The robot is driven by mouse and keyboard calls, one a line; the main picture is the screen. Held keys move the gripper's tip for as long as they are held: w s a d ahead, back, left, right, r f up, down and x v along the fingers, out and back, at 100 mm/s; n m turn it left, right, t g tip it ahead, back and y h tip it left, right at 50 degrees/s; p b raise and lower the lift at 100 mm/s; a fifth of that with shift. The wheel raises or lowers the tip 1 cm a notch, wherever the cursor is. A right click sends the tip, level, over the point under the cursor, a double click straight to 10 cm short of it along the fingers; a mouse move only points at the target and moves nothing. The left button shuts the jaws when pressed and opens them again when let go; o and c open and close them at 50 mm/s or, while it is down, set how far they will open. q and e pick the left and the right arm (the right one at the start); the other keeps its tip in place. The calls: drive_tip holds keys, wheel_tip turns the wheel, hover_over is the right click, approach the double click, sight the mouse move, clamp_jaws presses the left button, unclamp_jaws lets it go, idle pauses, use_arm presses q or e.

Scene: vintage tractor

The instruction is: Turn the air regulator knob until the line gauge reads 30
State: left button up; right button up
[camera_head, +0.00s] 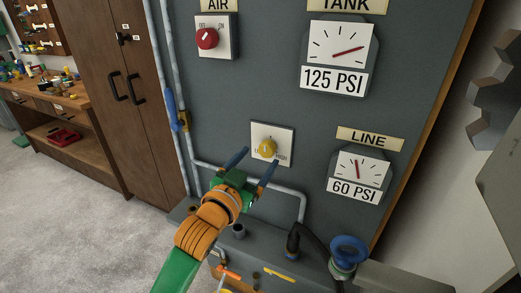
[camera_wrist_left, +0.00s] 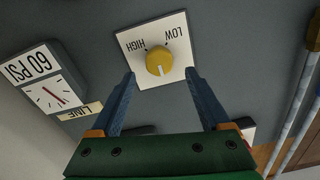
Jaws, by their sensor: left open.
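The yellow air regulator knob (camera_head: 267,147) sits on a white square plate marked LOW and HIGH on the grey panel. It also shows in the left wrist view (camera_wrist_left: 159,62). The line gauge (camera_head: 359,171), right of the knob, reads 60 PSI. My left gripper (camera_head: 252,162) is just below and in front of the knob. Its two blue fingers are open, one toward each side of the knob, with nothing between them in its grip. The wrist view shows the knob beyond the fingertips, apart from them. My right gripper is not in view.
A red AIR switch (camera_head: 207,38) and the tank gauge (camera_head: 338,52), reading 125 PSI, are above. Pipes (camera_head: 287,191) run under the knob. A wooden workbench (camera_head: 62,130) stands at left.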

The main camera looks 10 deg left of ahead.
sight(265, 151)
use_arm(q)
drive_tip(key=w, duration=0.2)
drive_tip(key=w+d, duration=0.1)
drive_tip(key=w, duration=0.1)
drive_tip(key=shift+w, duration=0.15)
drive_tip(key=shift+c, duration=0.2)
drive_tip(key=shift+f, duration=0.1)
clamp_jaws()
drive_tip(key=shift+p, duration=0.35)
